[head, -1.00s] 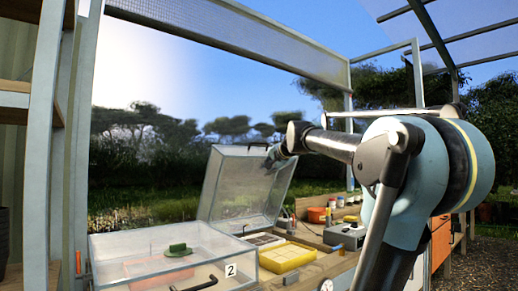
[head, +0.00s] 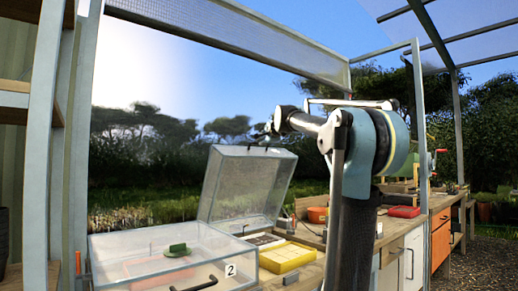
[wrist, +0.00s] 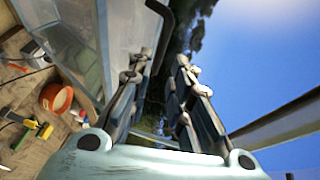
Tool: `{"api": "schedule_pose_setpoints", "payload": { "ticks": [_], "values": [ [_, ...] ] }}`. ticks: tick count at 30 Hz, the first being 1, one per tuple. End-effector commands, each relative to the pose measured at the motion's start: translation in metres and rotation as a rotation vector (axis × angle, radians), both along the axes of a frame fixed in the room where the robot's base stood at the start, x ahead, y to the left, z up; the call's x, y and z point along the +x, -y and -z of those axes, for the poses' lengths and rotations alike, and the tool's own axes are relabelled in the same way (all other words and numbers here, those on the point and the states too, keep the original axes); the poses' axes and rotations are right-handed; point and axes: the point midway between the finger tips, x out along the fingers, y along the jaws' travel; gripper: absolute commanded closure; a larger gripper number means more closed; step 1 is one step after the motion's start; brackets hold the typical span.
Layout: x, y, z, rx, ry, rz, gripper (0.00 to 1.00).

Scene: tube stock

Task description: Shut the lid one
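The clear lid (head: 245,190) with a grey frame stands raised and tilted at the back of a planter box holding a yellow tray (head: 287,257). No number shows on it. A dark handle (head: 257,148) sits on its top edge. My gripper (head: 266,133) is just above that edge, near the handle. In the wrist view my gripper (wrist: 165,62) has its two fingers apart, with nothing clearly between them. The dark handle (wrist: 163,22) shows beyond the fingertips, beside the lid's panel (wrist: 75,35). Contact cannot be told.
An orange pot (head: 317,215) and other items stand on the bench to the right. A frame post stands at left.

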Motion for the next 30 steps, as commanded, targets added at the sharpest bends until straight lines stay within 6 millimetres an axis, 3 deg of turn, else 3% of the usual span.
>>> {"api": "schedule_pose_setpoints", "payload": {
  "ticks": [18,30],
  "values": [
    [0.083,-0.019,0.013,0.0,0.0,-0.001,0.81],
    [0.102,-0.024,0.016,0.0,0.0,0.0,0.81]
  ]
}}
